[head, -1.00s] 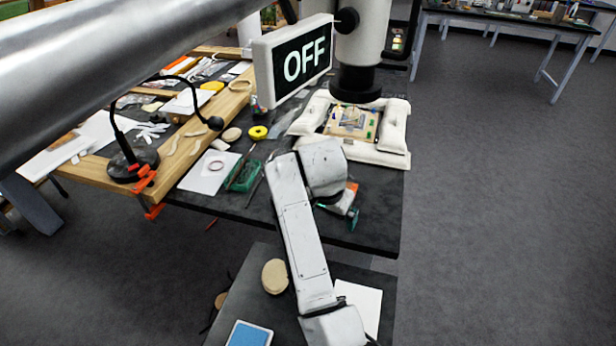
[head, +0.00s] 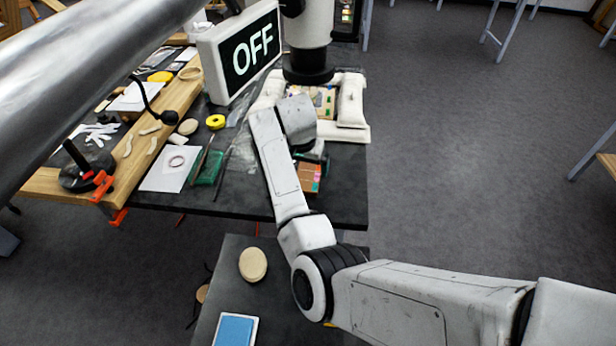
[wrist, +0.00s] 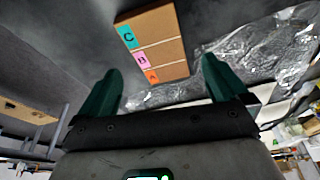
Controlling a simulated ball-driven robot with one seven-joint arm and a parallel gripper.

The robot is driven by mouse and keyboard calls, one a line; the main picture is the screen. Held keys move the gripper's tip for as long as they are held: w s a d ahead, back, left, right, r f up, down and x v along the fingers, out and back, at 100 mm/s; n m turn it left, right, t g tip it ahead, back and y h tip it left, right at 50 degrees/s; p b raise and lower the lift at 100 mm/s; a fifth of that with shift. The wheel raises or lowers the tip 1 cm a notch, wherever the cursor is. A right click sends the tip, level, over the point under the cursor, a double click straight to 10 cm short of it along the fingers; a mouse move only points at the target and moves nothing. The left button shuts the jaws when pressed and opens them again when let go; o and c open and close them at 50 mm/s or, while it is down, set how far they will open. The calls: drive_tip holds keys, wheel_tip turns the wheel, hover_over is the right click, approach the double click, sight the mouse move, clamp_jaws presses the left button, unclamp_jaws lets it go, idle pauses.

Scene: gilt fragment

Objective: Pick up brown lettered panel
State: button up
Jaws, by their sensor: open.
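The brown lettered panel (wrist: 160,48) lies on the dark table in the wrist view. It has coloured tabs marked C, B and A along its left side. In the head view my arm hides most of the gripper.
Crumpled clear film (wrist: 265,45) lies beside the panel. A white padded frame (head: 350,120) with a small board stands behind it, under an instrument with an OFF sign (head: 240,52). Open floor is at right.

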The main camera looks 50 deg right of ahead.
sight(308, 176)
drive_tip(key=x, duration=0.5)
drive_tip(key=c, duration=1)
